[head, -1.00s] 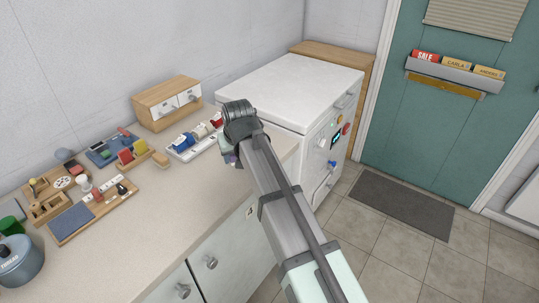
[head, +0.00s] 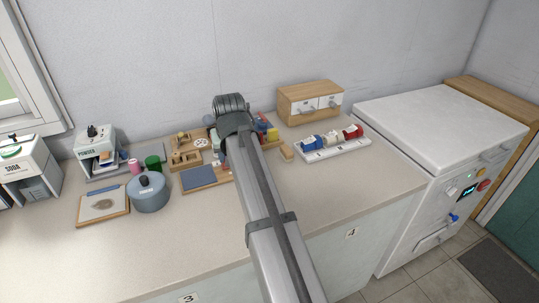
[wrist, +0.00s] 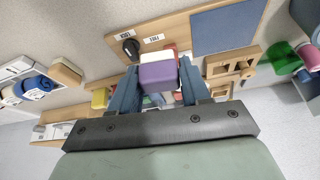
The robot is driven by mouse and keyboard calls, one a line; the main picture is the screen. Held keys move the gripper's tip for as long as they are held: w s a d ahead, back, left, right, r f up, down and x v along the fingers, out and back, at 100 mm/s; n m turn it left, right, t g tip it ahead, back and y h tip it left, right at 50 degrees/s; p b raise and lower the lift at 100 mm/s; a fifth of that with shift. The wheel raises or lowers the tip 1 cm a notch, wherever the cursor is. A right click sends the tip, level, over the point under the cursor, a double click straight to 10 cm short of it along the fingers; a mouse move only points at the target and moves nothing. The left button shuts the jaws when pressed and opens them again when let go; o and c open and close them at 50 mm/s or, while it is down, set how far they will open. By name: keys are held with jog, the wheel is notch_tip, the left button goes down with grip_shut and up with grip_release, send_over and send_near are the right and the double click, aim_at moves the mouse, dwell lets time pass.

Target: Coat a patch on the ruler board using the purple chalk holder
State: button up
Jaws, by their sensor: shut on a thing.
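My gripper (wrist: 158,82) is shut on the purple chalk holder (wrist: 157,74), a purple and white block between its blue fingers in the wrist view. A red piece shows just beyond it. In the head view my arm hides the gripper and the holder. A wooden board with a slate-blue panel (head: 199,177) lies on the counter; the panel (wrist: 225,28) and a black knob (wrist: 130,46) beside two small labels show in the wrist view. A wood-edged pale board (head: 104,206) with a grey smudge lies at the left. I cannot tell which is the ruler board.
A grey-blue pot (head: 149,193), a green cup (head: 153,163) and a pink cylinder (head: 135,167) stand beside the pale board. A white rack of coloured rolls (head: 332,148) and a wooden drawer box (head: 309,102) are at the right. The front counter (head: 215,228) is clear.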

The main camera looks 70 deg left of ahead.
jog(key=r+n, duration=0.1)
send_over(199, 181)
jog(key=d, duration=0.1)
jog(key=shift+g, duration=0.3)
jog(key=shift+d+f, duration=0.15)
jog(key=shift+f, duration=3.15)
jog(key=shift+a+f, duration=0.55)
jog(key=shift+f, duration=0.05)
jog(key=shift+c, duration=0.3)
jog(key=shift+a, duration=3)
jog(key=shift+d, duration=3.45)
jog(key=shift+d+r, duration=0.1)
jog(key=shift+d, duration=0.1)
notch_tip(199, 181, up, 8)
jog(key=shift+a+f, duration=0.1)
